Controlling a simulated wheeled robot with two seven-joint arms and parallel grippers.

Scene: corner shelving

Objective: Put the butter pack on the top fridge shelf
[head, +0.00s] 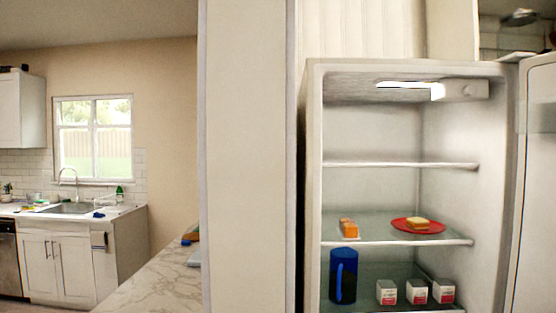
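The open fridge (313,190) stands at the right. Its top shelf (400,165) is empty. On the shelf below (390,240), a small orange block with white at its base (348,228) sits at the left. On the same shelf, a red plate (405,226) holds a yellow-orange item (417,222). Three small white packs with red (387,292) (417,291) (443,290) stand in a row on the lower shelf. I cannot tell for sure which of these is the butter pack. Neither of my grippers is in view.
A blue jug (343,275) stands left of the white packs. The fridge door (535,190) is swung open to the right. A wall (245,160) stands left of the fridge. A marble counter (160,275) and a sink (72,208) are farther left.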

